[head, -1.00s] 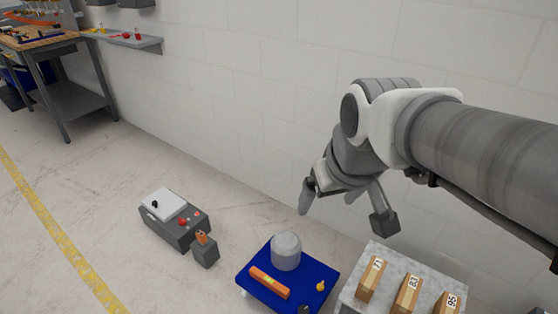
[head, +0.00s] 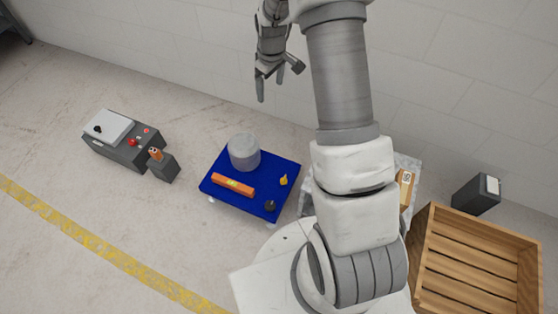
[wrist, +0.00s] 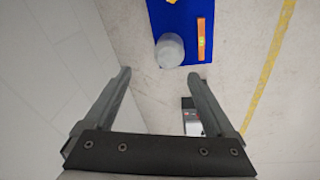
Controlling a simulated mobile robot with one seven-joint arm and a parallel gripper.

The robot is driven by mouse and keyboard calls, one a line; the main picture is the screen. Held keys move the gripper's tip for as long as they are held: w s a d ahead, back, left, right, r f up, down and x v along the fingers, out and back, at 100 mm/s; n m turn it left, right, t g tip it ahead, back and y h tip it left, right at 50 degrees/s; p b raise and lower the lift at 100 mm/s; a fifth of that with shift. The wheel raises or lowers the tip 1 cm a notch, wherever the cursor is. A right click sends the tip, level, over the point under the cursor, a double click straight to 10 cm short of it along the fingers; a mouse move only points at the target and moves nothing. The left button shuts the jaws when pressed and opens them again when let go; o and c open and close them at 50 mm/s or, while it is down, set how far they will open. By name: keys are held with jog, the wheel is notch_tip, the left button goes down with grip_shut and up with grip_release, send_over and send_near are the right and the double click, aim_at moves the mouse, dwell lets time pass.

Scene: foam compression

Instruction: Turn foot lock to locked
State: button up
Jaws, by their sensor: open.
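No part is clearly marked as the foot lock. A blue platform (head: 213,190) stands low on the floor, with small feet at its edge. On it are a grey cylinder (head: 244,153), an orange bar (head: 233,185), a small yellow knob (head: 283,181) and a small black knob (head: 270,206). My gripper (head: 277,82) is open and empty, in the air above and behind the platform near the wall. In the wrist view, the cylinder (wrist: 170,50) and the blue platform (wrist: 170,15) show beyond the open fingers (wrist: 160,76), apart from them.
A grey control box (head: 124,141) with a light panel and red button stands left of the platform, beside a small dark box (head: 164,168). A wooden crate (head: 430,232) and dark bin (head: 474,195) are at right. A speckled stand (head: 306,203) is partly hidden behind my arm.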

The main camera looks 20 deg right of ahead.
notch_tip(320, 180, down, 18)
jog(key=d+n+g, duration=0.1)
jog(key=d+n, duration=0.1)
jog(key=n+g+b, duration=0.1)
send_over(284, 179)
notch_tip(284, 179, down, 15)
notch_tip(284, 179, down, 17)
jog(key=b, duration=0.7)
jog(key=shift+w, duration=0.1)
jog(key=shift+r, duration=0.1)
jog(key=c, duration=1.4)
